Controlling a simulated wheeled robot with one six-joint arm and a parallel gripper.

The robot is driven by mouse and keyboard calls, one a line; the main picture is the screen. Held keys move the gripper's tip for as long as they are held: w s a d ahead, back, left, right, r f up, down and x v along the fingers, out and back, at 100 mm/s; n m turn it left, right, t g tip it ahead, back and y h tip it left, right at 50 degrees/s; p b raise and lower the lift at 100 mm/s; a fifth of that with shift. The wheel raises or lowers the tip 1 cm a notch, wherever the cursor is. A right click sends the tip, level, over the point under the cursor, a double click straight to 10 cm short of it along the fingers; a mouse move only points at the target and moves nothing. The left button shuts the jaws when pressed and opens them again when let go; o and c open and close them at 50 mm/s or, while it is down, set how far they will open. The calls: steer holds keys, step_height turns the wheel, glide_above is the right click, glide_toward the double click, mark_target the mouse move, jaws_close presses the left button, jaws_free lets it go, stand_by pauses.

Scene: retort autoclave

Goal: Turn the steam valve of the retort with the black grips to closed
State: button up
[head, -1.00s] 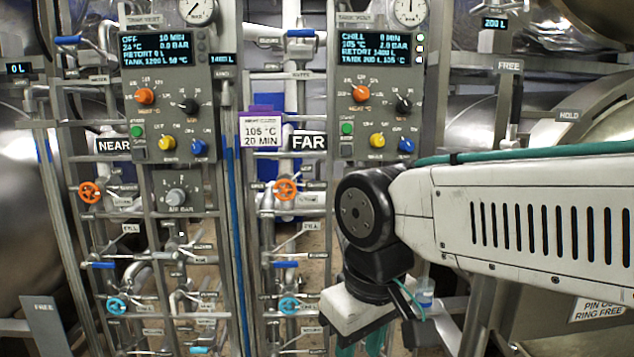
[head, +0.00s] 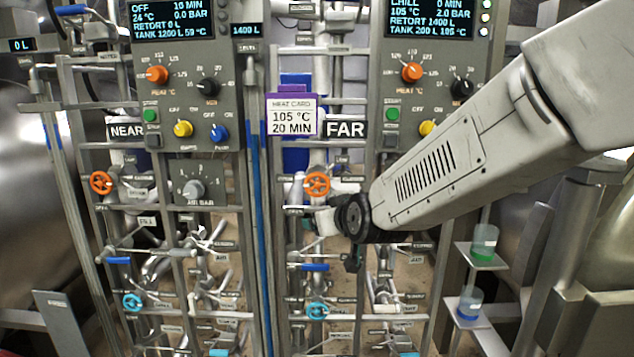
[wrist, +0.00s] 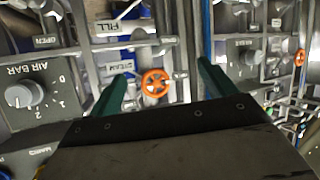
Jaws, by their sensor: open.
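Two orange handwheels show in the head view. One (head: 101,183) is below the NEAR sign, the other (head: 317,184) below the FAR sign. In the wrist view, which appears upside down, the FAR orange wheel (wrist: 155,83) lies beyond and between my fingertips, beside a label that seems to read STEAM. My gripper (wrist: 164,72) is open, its teal fingers apart with nothing between them.
The NEAR panel (head: 187,110) reads OFF, 0.0 bar; the FAR panel (head: 433,35) reads CHILL, 105 °C, 2.0 bar. A heat card (head: 292,115) hangs between them. Blue levers (head: 314,267) and light-blue wheels (head: 317,311) sit below among pipes. Small jars (head: 484,238) stand on shelves at right.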

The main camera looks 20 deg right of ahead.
mark_target(318, 187)
steer(key=w+t+h, duration=0.1)
steer(key=w+t, duration=0.1)
steer(key=w, duration=0.2)
steer(key=w+t+h, duration=0.1)
steer(key=w+t, duration=0.2)
steer(key=w, duration=0.1)
steer(key=shift+r+h, duration=0.15)
steer(key=shift+h, duration=0.15)
steer(key=shift+w+t+h, duration=0.25)
steer(key=shift+t+h, duration=0.15)
steer(key=shift+t, duration=0.4)
steer(key=shift+w+d+m+t+h, duration=0.1)
steer(key=shift+m+t+h, duration=0.3)
steer(key=shift+t+h, duration=0.55)
steer(key=x, duration=0.7)
steer(key=shift+w+r, duration=0.25)
steer(key=c, duration=1)
